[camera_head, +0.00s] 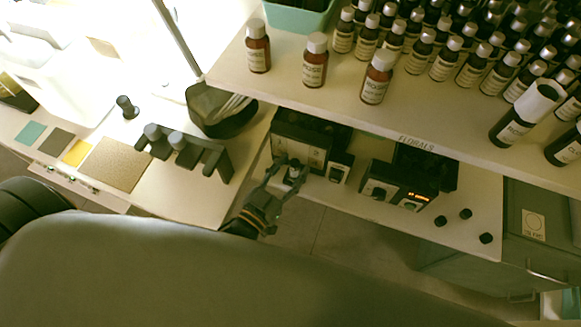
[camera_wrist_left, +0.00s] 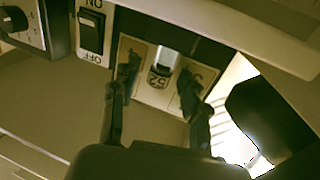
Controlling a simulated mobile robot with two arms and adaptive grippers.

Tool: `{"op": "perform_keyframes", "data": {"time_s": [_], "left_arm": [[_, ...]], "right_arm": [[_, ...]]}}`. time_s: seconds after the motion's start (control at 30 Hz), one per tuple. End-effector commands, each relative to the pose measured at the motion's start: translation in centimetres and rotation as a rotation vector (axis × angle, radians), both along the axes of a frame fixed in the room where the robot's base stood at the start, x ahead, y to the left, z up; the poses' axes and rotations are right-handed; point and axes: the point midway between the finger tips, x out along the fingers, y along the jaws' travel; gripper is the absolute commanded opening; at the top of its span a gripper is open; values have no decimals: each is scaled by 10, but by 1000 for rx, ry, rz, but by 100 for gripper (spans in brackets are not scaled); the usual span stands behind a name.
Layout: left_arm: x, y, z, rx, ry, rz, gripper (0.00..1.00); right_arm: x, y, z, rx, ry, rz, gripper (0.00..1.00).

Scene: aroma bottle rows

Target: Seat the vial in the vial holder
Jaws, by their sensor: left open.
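A small vial (camera_head: 293,173) with a pale cap stands at the front of a black unit (camera_head: 299,150) with a cream face. In the left wrist view the vial (camera_wrist_left: 160,76) shows a label that reads like 52, against the cream panel (camera_wrist_left: 140,50). My left gripper (camera_head: 289,170) is open, with one finger on each side of the vial. The fingers look apart from it in the wrist view (camera_wrist_left: 158,74). The vial's base is hidden, so I cannot tell whether it sits in a holder. My right gripper is not in view.
A switch box (camera_head: 339,167) marked ON and OFF stands right beside the black unit. A device with a lit display (camera_head: 397,193) is further right. Above runs a shelf edge (camera_head: 400,131) with many brown bottles. A black rack (camera_head: 186,153) and dark bowl (camera_head: 221,111) are left.

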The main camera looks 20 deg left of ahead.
Motion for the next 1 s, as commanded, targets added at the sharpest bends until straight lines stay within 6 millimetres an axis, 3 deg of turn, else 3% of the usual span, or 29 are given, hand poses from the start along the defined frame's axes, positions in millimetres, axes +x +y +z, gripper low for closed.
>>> {"op": "perform_keyframes", "data": {"time_s": [0.17, 0.4, 0.6, 1.0], "left_arm": [[-21, 5, -1, 1, 4, -1, 45], [-72, 19, -1, 1, 5, 0, 45], [-103, 28, 1, 1, 3, 0, 45], [-116, 32, 2, 1, 0, 1, 45]], "right_arm": [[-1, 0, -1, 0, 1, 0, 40], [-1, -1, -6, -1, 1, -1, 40], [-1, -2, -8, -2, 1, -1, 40], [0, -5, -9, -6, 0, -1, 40]]}}
